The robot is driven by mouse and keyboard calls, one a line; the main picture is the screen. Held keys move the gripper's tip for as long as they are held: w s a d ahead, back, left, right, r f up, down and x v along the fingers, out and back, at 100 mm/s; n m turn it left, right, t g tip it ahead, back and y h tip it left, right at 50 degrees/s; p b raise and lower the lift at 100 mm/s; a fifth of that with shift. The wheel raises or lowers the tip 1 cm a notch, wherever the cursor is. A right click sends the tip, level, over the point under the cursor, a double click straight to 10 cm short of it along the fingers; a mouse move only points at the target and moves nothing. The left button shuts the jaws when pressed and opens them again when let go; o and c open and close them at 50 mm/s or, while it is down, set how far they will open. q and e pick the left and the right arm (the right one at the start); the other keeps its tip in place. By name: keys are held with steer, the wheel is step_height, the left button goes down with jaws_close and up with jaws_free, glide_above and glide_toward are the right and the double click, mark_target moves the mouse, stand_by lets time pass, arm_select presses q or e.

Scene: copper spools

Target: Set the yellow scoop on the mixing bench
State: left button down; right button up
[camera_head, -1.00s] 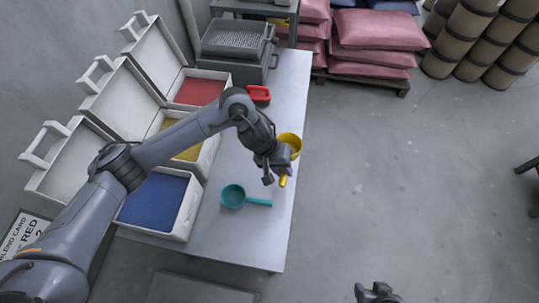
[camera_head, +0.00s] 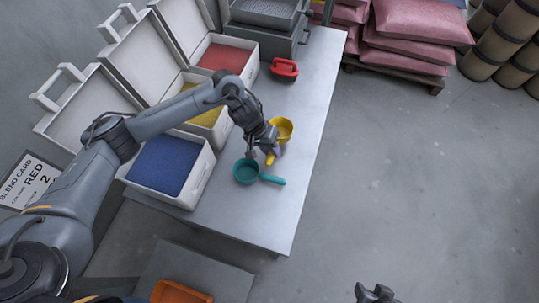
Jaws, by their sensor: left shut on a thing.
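The yellow scoop (camera_head: 284,127) has its cup pointing to the back right and its short handle (camera_head: 270,159) toward the front. My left gripper (camera_head: 270,150) is shut on its handle, just behind the teal scoop. The yellow scoop shows over the long grey bench (camera_head: 262,218); I cannot tell its exact height above the top. My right gripper (camera_head: 375,293) shows only in part at the bottom edge, far from the scoop, and its jaw opening is unclear. No label marks which surface is the mixing bench.
A teal scoop (camera_head: 247,172) and a red scoop (camera_head: 285,68) lie on the bench. Open cases hold blue (camera_head: 164,164), yellow (camera_head: 205,117) and red (camera_head: 223,58) material. A lower surface with an orange tray (camera_head: 181,292) is in front.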

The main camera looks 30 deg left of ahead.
arm_select(q)
steer(key=shift+a+f, duration=0.3)
steer(key=shift+a, duration=0.05)
steer(key=shift+f+b, duration=0.65)
steer(key=shift+f, duration=1.3)
steer(key=c, duration=1)
jaws_free()
steer(key=shift+f, duration=0.1)
steer(key=p+v, duration=0.2)
steer(key=v, duration=1)
steer(key=shift+p, duration=0.35)
